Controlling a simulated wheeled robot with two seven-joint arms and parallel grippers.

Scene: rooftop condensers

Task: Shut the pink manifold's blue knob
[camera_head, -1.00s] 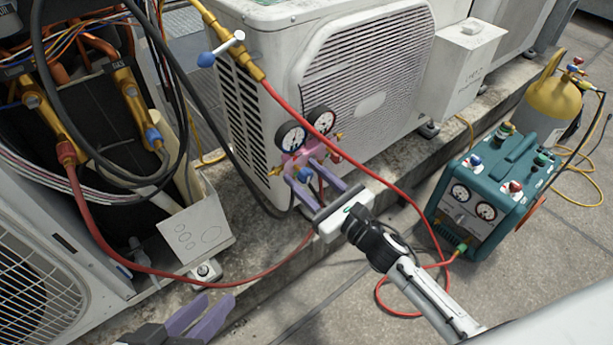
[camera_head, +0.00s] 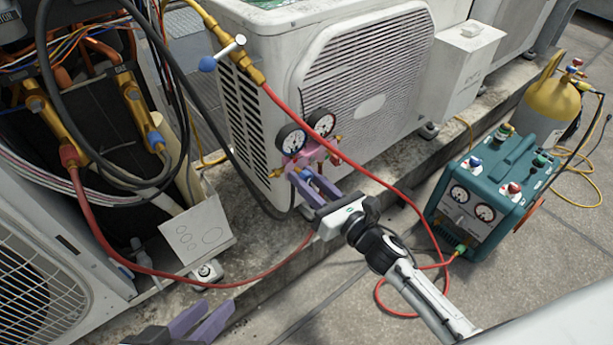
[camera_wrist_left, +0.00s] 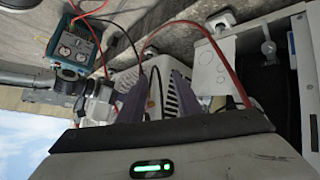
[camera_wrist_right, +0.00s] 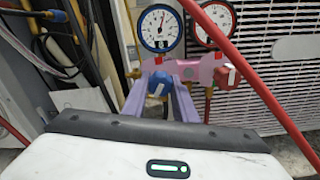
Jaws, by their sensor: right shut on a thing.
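The pink manifold (camera_head: 314,155) hangs in front of the condenser with two round gauges above it. It also shows in the right wrist view (camera_wrist_right: 197,72). Its blue knob (camera_wrist_right: 160,84) is at the left of the manifold's front, and a red knob (camera_wrist_right: 228,76) is at its right. My right gripper (camera_head: 304,178) is shut on the blue knob, one purple finger on each side of it. The fingers hide part of the knob in the head view. My left gripper (camera_head: 197,318) is open and empty, low in the head view, well away from the manifold.
A red hose (camera_head: 352,165) runs diagonally close over the manifold and my right gripper. A teal recovery machine (camera_head: 495,190) stands on the ground at right, with a yellow cylinder (camera_head: 551,105) behind it. A white panel with ovals (camera_head: 199,236) stands at left.

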